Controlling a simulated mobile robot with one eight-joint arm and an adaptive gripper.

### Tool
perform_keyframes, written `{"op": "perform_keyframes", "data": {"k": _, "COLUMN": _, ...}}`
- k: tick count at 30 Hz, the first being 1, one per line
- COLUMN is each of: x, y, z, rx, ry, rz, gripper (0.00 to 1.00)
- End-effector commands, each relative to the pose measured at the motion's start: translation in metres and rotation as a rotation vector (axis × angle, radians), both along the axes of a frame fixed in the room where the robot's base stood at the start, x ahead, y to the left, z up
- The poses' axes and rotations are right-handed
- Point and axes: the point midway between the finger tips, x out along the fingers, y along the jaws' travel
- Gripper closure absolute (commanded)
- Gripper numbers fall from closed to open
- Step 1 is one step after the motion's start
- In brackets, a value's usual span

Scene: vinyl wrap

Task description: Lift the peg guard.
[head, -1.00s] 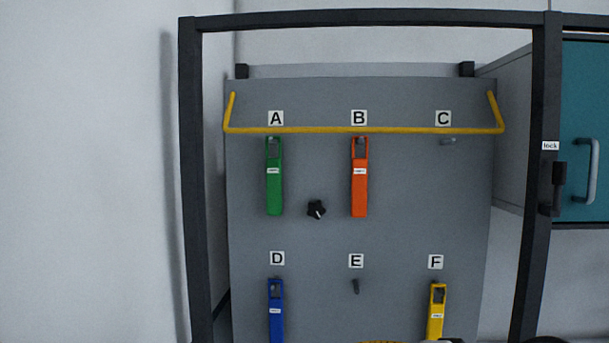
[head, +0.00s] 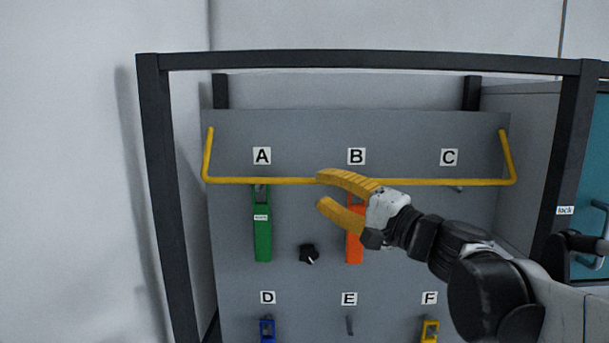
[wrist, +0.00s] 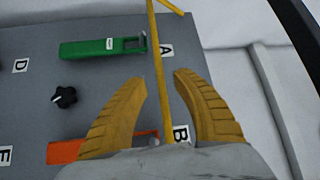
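The peg guard is a yellow bar (head: 260,181) bent back at both ends, running across the grey board in front of the upper row of pegs, just below labels A, B and C. My gripper (head: 320,192) is open near the middle of the bar, in front of label B's column. In the wrist view the bar (wrist: 158,62) runs lengthwise between my two open fingers (wrist: 160,78), with a gap on each side. I cannot tell the exact depth between fingers and bar.
A green tool (head: 263,230) hangs under A and an orange tool (head: 354,247), partly hidden by my gripper, under B. A black knob (head: 309,253) sits between them. Blue (head: 267,330) and yellow (head: 430,331) tools hang lower. A dark frame (head: 165,180) surrounds the board.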

Motion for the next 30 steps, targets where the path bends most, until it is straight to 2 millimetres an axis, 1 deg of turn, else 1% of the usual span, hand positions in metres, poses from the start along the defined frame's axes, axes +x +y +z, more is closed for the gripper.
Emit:
{"op": "perform_keyframes", "data": {"k": 1, "x": 0.007, "y": 0.009, "z": 0.003, "rx": 0.001, "ry": 0.000, "rz": 0.004, "gripper": 0.66}}
{"op": "perform_keyframes", "data": {"k": 3, "x": 0.017, "y": 0.017, "z": 0.005, "rx": 0.001, "ry": 0.000, "rz": 0.004, "gripper": 0.66}}
{"op": "perform_keyframes", "data": {"k": 9, "x": 0.035, "y": 0.034, "z": 0.008, "rx": 0.000, "ry": 0.000, "rz": 0.001, "gripper": 0.66}}
{"op": "perform_keyframes", "data": {"k": 13, "x": 0.039, "y": 0.038, "z": 0.008, "rx": 0.000, "ry": 0.000, "rz": 0.001, "gripper": 0.66}}
{"op": "perform_keyframes", "data": {"k": 20, "x": 0.039, "y": 0.038, "z": 0.008, "rx": 0.000, "ry": 0.000, "rz": 0.000, "gripper": 0.66}}
{"op": "perform_keyframes", "data": {"k": 21, "x": 0.039, "y": 0.038, "z": 0.008, "rx": 0.000, "ry": 0.000, "rz": 0.000, "gripper": 0.73}}
{"op": "perform_keyframes", "data": {"k": 24, "x": 0.039, "y": 0.038, "z": 0.008, "rx": -0.001, "ry": 0.001, "rz": 0.000, "gripper": 1.00}}
{"op": "perform_keyframes", "data": {"k": 30, "x": 0.039, "y": 0.038, "z": 0.008, "rx": -0.001, "ry": 0.001, "rz": 0.000, "gripper": 1.00}}
